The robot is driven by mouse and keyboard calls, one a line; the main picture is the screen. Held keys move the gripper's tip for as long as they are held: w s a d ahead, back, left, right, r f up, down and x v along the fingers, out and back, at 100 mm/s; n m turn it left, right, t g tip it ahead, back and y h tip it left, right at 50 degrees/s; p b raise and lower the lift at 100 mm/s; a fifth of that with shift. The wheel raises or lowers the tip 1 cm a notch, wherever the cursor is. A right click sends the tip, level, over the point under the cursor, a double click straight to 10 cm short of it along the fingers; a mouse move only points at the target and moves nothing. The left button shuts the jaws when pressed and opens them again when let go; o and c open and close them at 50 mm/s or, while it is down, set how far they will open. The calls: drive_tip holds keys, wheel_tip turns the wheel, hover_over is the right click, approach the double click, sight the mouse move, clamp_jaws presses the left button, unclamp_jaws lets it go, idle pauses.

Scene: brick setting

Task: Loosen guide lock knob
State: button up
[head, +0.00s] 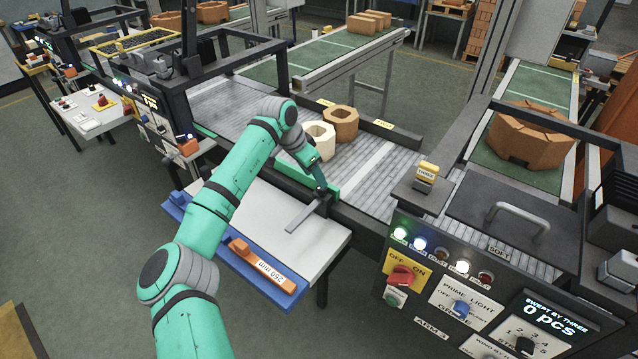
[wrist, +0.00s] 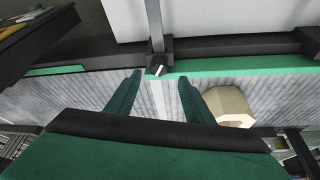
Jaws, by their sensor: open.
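The guide lock knob (wrist: 158,69) shows in the wrist view as a small dark round knob with a white mark, set on a black block. A grey bar (head: 302,217) runs out of that block over the pale side table. A green guide rail (wrist: 245,66) runs along the conveyor edge beside the block. My gripper (wrist: 159,77) is open and empty, its two green fingers spread to either side of the knob in the picture. I cannot tell whether they touch it. In the head view my gripper (head: 319,184) is just above the block, and the arm partly hides the rail.
A cream hollow block (head: 319,146) and a brown one (head: 342,120) stand on the roller conveyor (head: 240,110) beyond the rail. An orange bar marked 250 mm (head: 262,268) lies on the blue ledge. A control panel (head: 460,290) stands at right.

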sight(320, 189)
drive_tip(key=x, duration=0.5)
drive_tip(key=shift+d, duration=0.3)
drive_tip(key=shift+a+f, duration=0.3)
drive_tip(key=shift+f, duration=0.2)
drive_tip(key=shift+d, duration=0.1)
drive_tip(key=shift+d, duration=0.15)
drive_tip(key=c, duration=1.1)
